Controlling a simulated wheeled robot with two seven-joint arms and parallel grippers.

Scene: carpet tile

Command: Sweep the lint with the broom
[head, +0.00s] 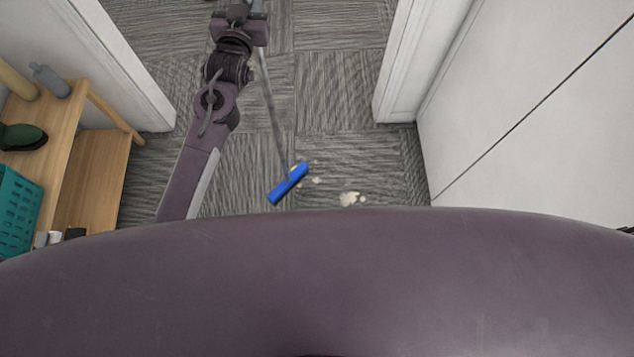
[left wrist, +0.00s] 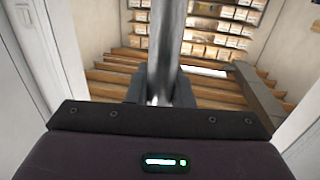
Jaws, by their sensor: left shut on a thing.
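The broom has a blue head (head: 288,184) resting on the grey carpet and a thin grey handle (head: 269,105) that slants up to my left gripper (head: 258,8). In the left wrist view the grey handle (left wrist: 166,45) stands between the dark fingers of my left gripper (left wrist: 160,92), which is shut on it. Pale lint (head: 351,198) lies on the carpet to the right of the broom head. Smaller bits of lint (head: 316,180) lie close beside the blue head, and some sit at its upper edge. My right gripper is not in view.
A wooden shelf unit (head: 100,160) stands at the left with a teal basket (head: 18,212), a dark green item (head: 22,137) and a grey bottle (head: 50,80). White door frames (head: 398,75) flank the carpet. A white panelled surface (head: 530,110) closes the right.

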